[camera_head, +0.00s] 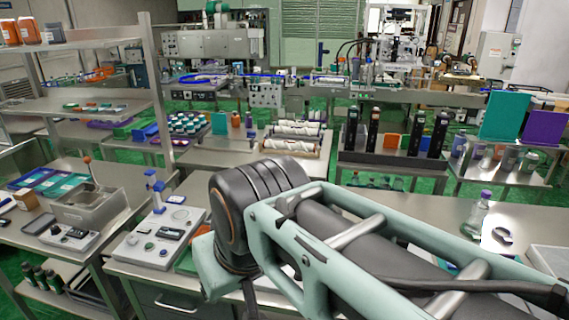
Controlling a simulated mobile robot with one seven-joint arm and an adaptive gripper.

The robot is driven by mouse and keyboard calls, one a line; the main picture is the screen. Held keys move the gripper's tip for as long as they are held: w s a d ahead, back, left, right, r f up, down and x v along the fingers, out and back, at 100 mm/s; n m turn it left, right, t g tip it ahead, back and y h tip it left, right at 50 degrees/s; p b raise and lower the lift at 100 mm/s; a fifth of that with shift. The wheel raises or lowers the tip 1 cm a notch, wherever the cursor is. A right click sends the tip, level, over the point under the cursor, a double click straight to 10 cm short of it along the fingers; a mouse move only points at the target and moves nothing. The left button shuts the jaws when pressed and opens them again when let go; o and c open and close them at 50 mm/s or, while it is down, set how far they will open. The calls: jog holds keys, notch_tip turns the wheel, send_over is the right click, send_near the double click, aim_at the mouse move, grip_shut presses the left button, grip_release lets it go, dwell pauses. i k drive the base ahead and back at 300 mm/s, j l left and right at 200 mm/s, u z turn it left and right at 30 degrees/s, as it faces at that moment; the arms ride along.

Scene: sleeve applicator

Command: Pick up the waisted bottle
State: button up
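A small clear bottle (476,217) with a purple cap stands upright on the steel bench at the right, just beyond my arm. It may be the waisted bottle, but its lower part is partly hidden and its shape is too small to be sure. My arm's pale green and black links fill the lower middle and right of the view. My gripper is not in view, so I cannot tell its state or its distance from the bottle.
A white object with a dark curved mark (497,238) stands close right of the bottle. A control box (160,235) sits on the left bench beside a steel bin (90,205). Bare bench top (410,205) lies left of the bottle. Teal and purple panels (510,117) stand behind.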

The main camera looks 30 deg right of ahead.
aim_at(480, 209)
jog(key=j+z, duration=0.1)
jog(key=z, duration=2.4)
jog(key=i+l+u, duration=0.15)
jog(key=l, duration=0.2)
jog(key=i+l+u, duration=0.35)
jog(key=l, duration=0.4)
jog(key=i+l+u, duration=0.15)
jog(key=l, duration=0.25)
jog(key=i+l+u, duration=0.15)
jog(key=l, duration=0.25)
